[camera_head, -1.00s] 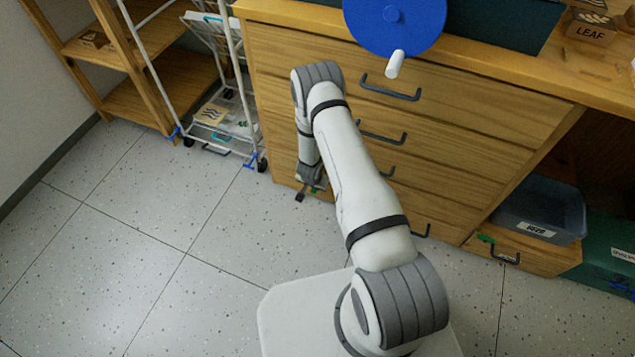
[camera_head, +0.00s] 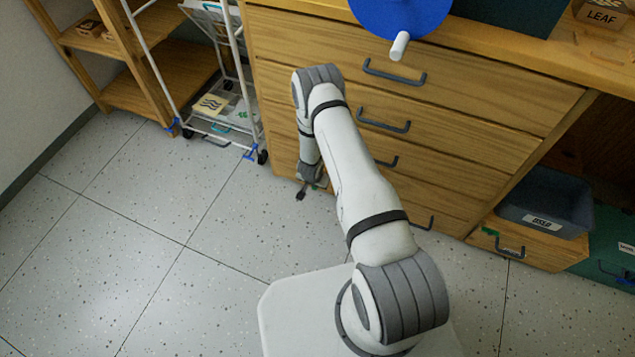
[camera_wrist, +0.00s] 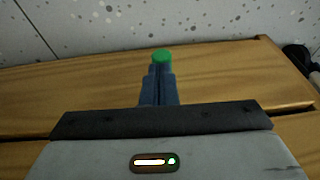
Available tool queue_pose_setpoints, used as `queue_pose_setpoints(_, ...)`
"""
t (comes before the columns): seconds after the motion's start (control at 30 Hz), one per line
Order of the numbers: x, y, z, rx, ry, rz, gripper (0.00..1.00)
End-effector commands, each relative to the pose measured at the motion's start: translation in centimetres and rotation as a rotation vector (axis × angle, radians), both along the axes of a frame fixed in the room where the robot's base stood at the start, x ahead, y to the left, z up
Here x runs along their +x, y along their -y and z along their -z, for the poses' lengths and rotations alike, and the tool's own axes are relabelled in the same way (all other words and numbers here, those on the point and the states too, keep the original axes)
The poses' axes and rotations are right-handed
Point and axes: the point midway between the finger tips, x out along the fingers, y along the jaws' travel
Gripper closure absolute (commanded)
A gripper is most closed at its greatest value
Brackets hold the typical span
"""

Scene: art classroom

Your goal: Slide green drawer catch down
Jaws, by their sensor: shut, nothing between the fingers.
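In the wrist view, a green catch (camera_wrist: 161,55) shows at the tips of my gripper (camera_wrist: 160,66), against a wooden front. The fingers are shut with nothing between them. The tips overlap the catch in this view; I cannot tell whether they touch it. In the head view my gripper (camera_head: 301,192) is low at the left end of the wooden drawer cabinet (camera_head: 460,95), near the floor. My arm hides part of the drawer fronts there. Another green piece (camera_head: 490,231) is on a low drawer front at the right, beside a dark handle.
A white wheeled rack (camera_head: 215,125) stands left of the cabinet. A grey labelled bin (camera_head: 545,200) sits at the lower right. Dark drawer handles (camera_head: 394,76) stick out from the fronts. A blue disc (camera_head: 400,15) overhangs the top. The speckled floor (camera_head: 120,260) is clear at left.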

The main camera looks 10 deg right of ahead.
Motion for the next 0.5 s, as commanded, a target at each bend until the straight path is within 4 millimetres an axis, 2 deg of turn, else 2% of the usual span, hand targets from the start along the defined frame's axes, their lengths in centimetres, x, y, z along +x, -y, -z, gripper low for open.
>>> queue_pose_setpoints(0.27, 0.0, 0.0, -0.1, -0.001, 0.002, 0.0, 1.0)
queue_pose_setpoints(0.37, 0.0, 0.1, -1.0, -0.001, 0.002, 0.0, 1.0)
queue_pose_setpoints(0.5, -0.2, 0.4, -3.7, 0.0, 0.003, -0.001, 1.0)
